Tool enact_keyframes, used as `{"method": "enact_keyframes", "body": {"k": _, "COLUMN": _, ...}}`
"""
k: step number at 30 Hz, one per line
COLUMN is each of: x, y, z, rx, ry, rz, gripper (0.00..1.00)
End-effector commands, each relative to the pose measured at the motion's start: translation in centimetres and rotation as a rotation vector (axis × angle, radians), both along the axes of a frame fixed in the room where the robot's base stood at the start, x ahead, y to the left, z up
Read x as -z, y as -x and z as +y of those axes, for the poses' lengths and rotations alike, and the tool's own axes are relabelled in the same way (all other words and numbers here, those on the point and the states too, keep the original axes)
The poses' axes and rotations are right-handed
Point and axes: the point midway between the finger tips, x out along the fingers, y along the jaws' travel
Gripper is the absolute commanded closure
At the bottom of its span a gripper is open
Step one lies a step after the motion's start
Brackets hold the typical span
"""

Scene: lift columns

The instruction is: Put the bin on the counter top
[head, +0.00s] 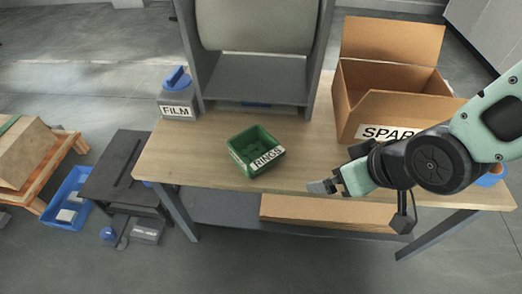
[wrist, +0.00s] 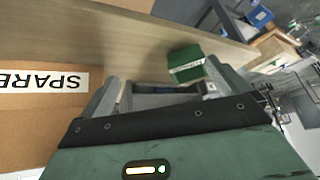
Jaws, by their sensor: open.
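A small green bin (head: 256,150) with a white label reading RINGS stands upright on the wooden counter top (head: 205,165), left of its middle. In the wrist view the green bin (wrist: 186,63) shows beyond my gripper's fingers, apart from them. My gripper (head: 322,187) is at the counter's front edge, to the right of the bin and nearer to me. In the wrist view my gripper (wrist: 155,95) has its two fingers spread with nothing between them.
An open cardboard box (head: 375,105) labelled SPARE stands at the right of the counter, close to my arm. A grey FILM box (head: 177,105) and a grey stand with a large roll (head: 258,25) are at the back. Flat cardboard (head: 325,212) lies on the lower shelf.

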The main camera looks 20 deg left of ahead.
Motion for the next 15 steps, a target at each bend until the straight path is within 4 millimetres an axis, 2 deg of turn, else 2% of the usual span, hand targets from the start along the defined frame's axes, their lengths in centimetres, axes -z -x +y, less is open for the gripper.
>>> {"method": "enact_keyframes", "body": {"k": 1, "x": 1.2, "y": -0.3, "z": 1.0, "rx": -0.020, "ry": -0.037, "rz": -0.034, "gripper": 0.00}}
{"method": "enact_keyframes", "body": {"k": 6, "x": 3.8, "y": -1.3, "z": 4.1, "rx": -0.079, "ry": -0.195, "rz": -0.188, "gripper": 0.00}}
{"method": "enact_keyframes", "body": {"k": 10, "x": 5.0, "y": -1.1, "z": 5.4, "rx": -0.121, "ry": -0.308, "rz": -0.289, "gripper": 0.00}}
{"method": "enact_keyframes", "body": {"k": 15, "x": 5.6, "y": -0.3, "z": 6.1, "rx": -0.157, "ry": -0.418, "rz": -0.380, "gripper": 0.00}}
